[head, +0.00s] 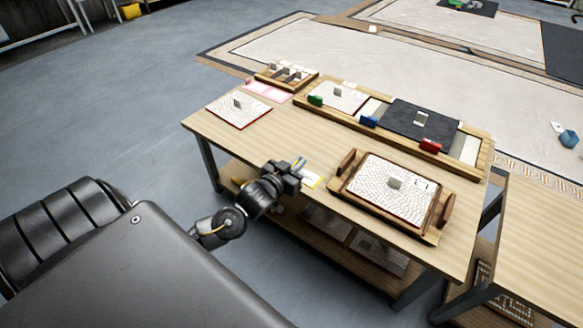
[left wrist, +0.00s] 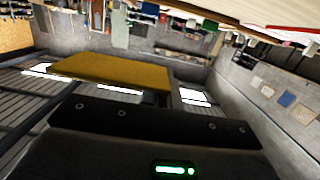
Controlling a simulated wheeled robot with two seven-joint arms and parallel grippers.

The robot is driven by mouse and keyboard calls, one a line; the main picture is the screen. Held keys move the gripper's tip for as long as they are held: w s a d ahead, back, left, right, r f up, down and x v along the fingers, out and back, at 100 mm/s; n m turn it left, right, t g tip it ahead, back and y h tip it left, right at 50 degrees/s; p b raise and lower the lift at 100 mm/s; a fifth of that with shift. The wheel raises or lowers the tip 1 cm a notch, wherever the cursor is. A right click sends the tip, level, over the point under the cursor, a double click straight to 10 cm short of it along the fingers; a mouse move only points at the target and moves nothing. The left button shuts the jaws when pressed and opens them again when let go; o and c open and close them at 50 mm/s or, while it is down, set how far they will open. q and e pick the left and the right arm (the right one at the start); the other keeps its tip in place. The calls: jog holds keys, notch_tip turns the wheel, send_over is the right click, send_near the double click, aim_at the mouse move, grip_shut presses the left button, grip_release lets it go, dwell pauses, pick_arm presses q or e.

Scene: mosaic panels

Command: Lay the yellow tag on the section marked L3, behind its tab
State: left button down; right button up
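My left gripper (head: 297,166) is over the near edge of the wooden table, left of the tray. The yellow tag (left wrist: 110,70) fills much of the left wrist view, close against the dark gripper body, and appears held. In the head view only small yellow bits show by the fingers. A white textured panel (head: 375,194) lies in a wooden tray (head: 430,237) with raised end handles. It bears a dark mark that looks like L3 (head: 421,184) and a small grey upright tab (head: 395,182). My right gripper is not in view.
Behind stands a long wooden rack (head: 345,121) with a white panel, a dark panel (head: 405,119) and green, blue and red blocks. A red-edged panel (head: 232,110) lies at the left. Bare tabletop (head: 290,130) separates it from the tray.

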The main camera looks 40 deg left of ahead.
aim_at(285, 159)
pick_arm(q)
jog(key=shift+a+f, duration=0.15)
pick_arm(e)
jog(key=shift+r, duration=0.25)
pick_arm(q)
jog(key=shift+w, duration=0.1)
